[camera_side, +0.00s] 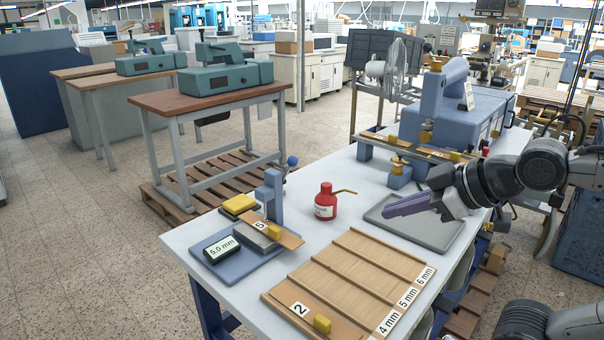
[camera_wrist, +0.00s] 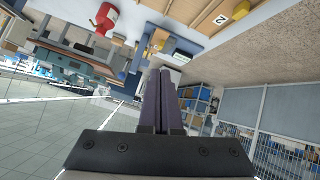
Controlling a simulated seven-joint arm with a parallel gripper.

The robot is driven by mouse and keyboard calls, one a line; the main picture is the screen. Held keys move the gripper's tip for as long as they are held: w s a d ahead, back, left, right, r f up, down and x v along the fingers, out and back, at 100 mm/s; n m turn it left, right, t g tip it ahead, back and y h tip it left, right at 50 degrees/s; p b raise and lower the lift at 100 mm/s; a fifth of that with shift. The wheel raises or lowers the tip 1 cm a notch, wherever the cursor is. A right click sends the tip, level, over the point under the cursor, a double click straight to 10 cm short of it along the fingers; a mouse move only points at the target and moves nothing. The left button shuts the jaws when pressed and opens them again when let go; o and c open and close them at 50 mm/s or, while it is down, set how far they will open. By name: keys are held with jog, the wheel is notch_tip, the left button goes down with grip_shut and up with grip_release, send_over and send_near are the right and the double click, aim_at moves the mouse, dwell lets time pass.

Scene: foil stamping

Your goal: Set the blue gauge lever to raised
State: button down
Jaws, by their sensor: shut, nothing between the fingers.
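A wooden board (camera_side: 287,238) marked 5, with a yellow block, lies at the gauge. My gripper (camera_side: 388,211) is shut and empty, above the grey tray, well right of the gauge. The gauge also shows beyond the fingertips in the wrist view (camera_wrist: 140,52).
A red bottle (camera_side: 325,207) with a thin spout stands between gauge and gripper. A wooden rack (camera_side: 352,263) marked 4, 5 and 6 mm holds a board marked 2 at the front. The grey tray (camera_side: 450,232) is empty. A blue stamping press (camera_side: 438,95) stands at the back.

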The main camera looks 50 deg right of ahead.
aim_at(296, 164)
jog(key=w+d+r+n+t+h, duration=0.1)
jog(key=w+r+n+t, duration=0.3)
jog(key=w+t, duration=0.3)
jog(key=w+d+r+n+t+h, duration=0.1)
jog(key=w+r+n+t, duration=0.4)
jog(key=w, duration=0.4)
notch_tip(296, 164, down, 19)
jog(key=s+d+n+h, duration=0.1)
jog(key=s+d+n, duration=0.1)
jog(key=shift+d+f+n+h, duration=0.15)
jog(key=shift+n+h, duration=0.25)
jog(key=x, duration=1.4)
jog(key=shift+w+f, duration=0.15)
jog(key=shift+g, duration=0.3)
